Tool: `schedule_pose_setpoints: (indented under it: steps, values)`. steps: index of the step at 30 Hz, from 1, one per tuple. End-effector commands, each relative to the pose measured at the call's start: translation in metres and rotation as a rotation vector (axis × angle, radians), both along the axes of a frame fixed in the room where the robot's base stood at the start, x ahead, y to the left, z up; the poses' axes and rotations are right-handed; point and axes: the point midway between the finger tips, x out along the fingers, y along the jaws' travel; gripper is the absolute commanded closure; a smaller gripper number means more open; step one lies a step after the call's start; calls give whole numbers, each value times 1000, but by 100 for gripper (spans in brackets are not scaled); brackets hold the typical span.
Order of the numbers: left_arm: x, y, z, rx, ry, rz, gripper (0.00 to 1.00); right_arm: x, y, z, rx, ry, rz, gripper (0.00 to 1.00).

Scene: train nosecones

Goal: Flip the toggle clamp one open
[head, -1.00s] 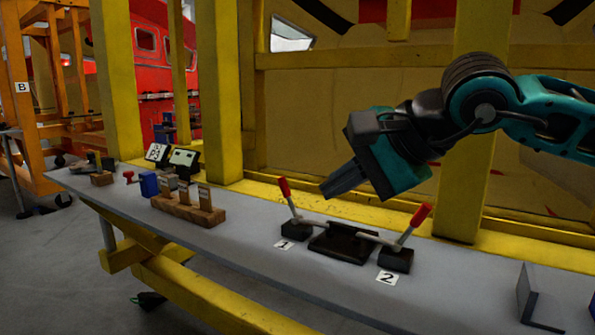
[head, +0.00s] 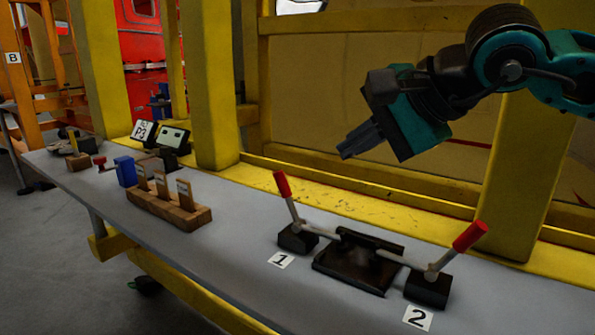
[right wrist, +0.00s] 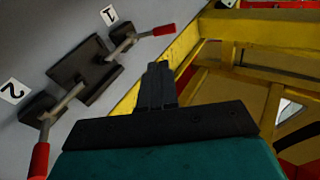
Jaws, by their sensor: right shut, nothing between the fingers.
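Toggle clamp one (head: 297,236) stands beside the label "1" (head: 280,260), with its red-tipped handle (head: 283,185) pointing up and leaning slightly left. Its arm reaches onto a dark block (head: 358,262). Toggle clamp two (head: 428,287), by the label "2" (head: 417,318), has its red handle raised and tilted right. My right gripper (head: 345,152) is shut and empty, above and behind the clamps, to the right of handle one and apart from it. In the right wrist view the shut fingers (right wrist: 158,75) are near the red handle of clamp one (right wrist: 163,30). My left gripper is out of view.
The clamps sit on a long grey table (head: 235,255). A wooden block with upright pieces (head: 170,208), a blue box (head: 126,171) and small devices stand to the left. A yellow post (head: 515,150) and beam stand behind the table.

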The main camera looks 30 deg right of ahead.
Motion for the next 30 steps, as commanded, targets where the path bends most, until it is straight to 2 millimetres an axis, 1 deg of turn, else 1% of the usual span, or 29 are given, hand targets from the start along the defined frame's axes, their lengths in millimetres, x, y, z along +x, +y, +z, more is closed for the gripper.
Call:
schedule_pose_setpoints:
  steps: [10, 17, 25, 30]
  values:
    - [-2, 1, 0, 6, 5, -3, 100, 3, 0, -2, 0, 1, 1, 100]
    - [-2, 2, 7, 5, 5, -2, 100, 18, 4, -15, 2, 5, 2, 100]
    - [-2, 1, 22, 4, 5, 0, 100, 38, 7, -30, 5, 5, 2, 100]
    - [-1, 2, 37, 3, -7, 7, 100, 48, 9, -35, 6, 2, 5, 100]
